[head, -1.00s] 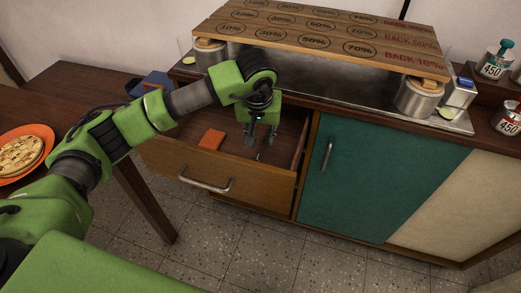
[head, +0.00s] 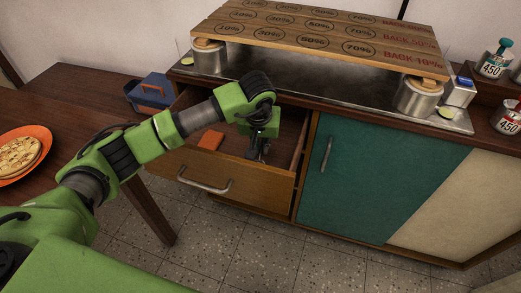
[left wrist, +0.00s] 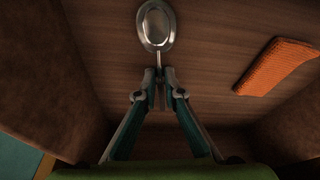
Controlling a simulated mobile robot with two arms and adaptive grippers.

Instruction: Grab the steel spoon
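The steel spoon (left wrist: 156,26) lies in the open drawer. In the left wrist view its shiny bowl is at the top and its thin handle runs down between my fingertips. My left gripper (left wrist: 160,76) has its two fingers drawn close together on the handle. In the head view my left gripper (head: 257,153) reaches down inside the drawer (head: 222,172), and the spoon is mostly hidden there by the gripper. My right gripper is not in view.
An orange cloth-like item (head: 211,140) lies in the drawer, left of my gripper; the drawer walls surround it closely. Above stands a wooden board (head: 330,30) on steel tumblers (head: 418,97). A teal cabinet door (head: 355,175) is to the right.

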